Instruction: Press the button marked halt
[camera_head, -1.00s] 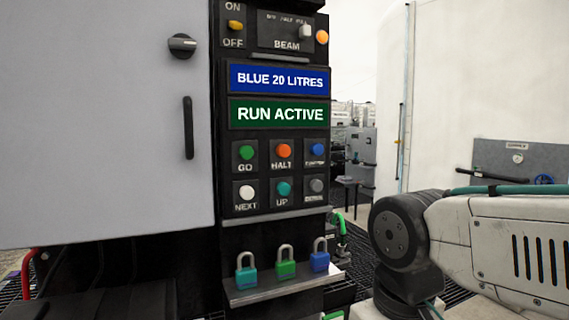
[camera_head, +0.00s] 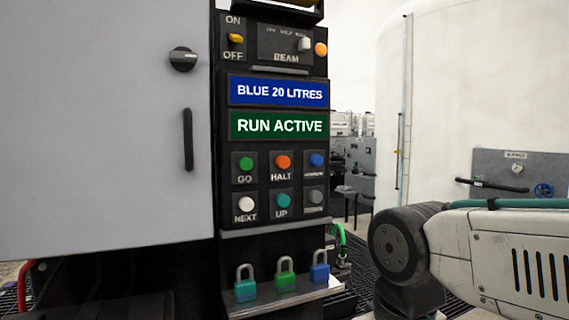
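The halt button (camera_head: 283,162) is a round orange-red button on the black control panel (camera_head: 222,200), with the label HALT under it. It sits in the upper row, between the green GO button (camera_head: 246,164) and a blue button (camera_head: 316,160). Below are a white NEXT button (camera_head: 246,204), a teal UP button (camera_head: 283,201) and a grey button (camera_head: 316,198). The green display (camera_head: 279,125) above reads RUN ACTIVE. My arm shows at the lower right, apart from the panel. My gripper is out of view.
A shelf (camera_head: 285,302) with several padlocks sticks out below the buttons. A grey cabinet door (camera_head: 100,120) with a black handle (camera_head: 188,139) fills the left. A large white tank (camera_head: 470,90) stands behind at the right. A blue display (camera_head: 279,92) reads BLUE 20 LITRES.

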